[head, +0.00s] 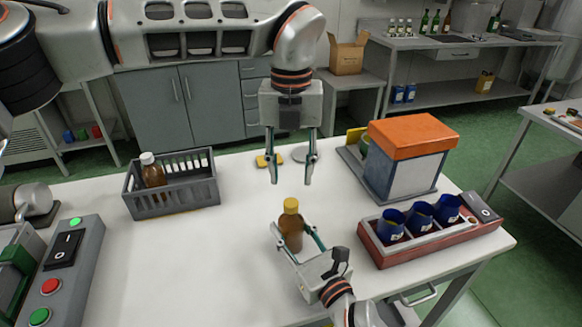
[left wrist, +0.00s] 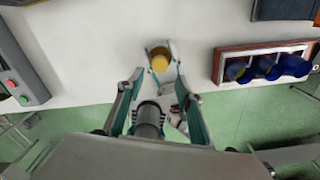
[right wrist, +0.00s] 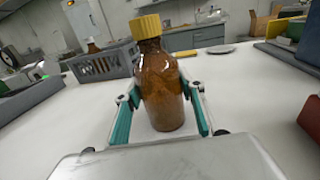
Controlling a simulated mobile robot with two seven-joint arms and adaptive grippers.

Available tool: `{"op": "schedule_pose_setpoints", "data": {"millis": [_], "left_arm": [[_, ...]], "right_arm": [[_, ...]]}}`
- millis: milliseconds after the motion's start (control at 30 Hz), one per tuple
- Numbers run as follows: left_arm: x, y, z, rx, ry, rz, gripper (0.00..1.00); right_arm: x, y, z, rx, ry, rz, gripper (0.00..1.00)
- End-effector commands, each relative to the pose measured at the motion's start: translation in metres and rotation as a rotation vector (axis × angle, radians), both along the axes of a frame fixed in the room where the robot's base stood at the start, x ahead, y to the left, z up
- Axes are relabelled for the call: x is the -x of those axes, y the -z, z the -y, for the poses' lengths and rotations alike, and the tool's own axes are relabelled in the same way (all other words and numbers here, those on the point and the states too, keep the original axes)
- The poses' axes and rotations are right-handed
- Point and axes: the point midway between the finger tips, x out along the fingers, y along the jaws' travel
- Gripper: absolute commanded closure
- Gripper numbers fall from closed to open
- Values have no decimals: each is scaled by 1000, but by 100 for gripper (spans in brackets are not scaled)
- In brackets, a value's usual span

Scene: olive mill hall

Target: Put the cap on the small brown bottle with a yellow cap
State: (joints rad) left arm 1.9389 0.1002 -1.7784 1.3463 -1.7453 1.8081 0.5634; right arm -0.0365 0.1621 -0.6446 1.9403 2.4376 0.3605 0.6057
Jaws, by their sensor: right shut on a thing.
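The small brown bottle (head: 291,238) stands upright near the table's front middle. Its yellow cap (head: 291,204) sits on top of the neck; whether it is screwed tight I cannot tell. In the right wrist view the brown bottle (right wrist: 163,90) is between the fingers, with the ribbed yellow cap (right wrist: 145,27) on it. My right gripper (head: 294,240) is shut on the bottle's body. My left gripper (head: 291,180) points down, open and empty, above the cap and apart from it. The left wrist view shows the yellow cap (left wrist: 159,60) from above, beyond my left fingertips.
A grey crate (head: 178,208) with a white-capped brown bottle (head: 153,170) stands left. A red rack (head: 440,243) with blue cups and an orange-topped box (head: 407,165) stand right. A yellow piece (head: 268,161) and a grey disc (head: 305,156) lie behind. A control box (head: 68,268) is front left.

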Motion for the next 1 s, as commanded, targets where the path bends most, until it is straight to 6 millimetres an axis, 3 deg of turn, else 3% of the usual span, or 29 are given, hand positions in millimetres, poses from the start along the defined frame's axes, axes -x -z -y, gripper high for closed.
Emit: {"op": "schedule_pose_setpoints", "data": {"millis": [100, 300, 767, 1000], "left_arm": [[0, -1, 0, 1, -163, 1, 64], [0, -3, 0, 1, -318, 1, 64], [0, -1, 0, 1, -345, 0, 64], [0, 25, 0, 0, -343, -3, 64]], "right_arm": [[0, 0, 0, 0, 0, 0, 100], [0, 0, 0, 0, 0, 0, 100], [0, 0, 0, 0, 0, 0, 100], [0, 0, 0, 0, 0, 0, 100]]}}
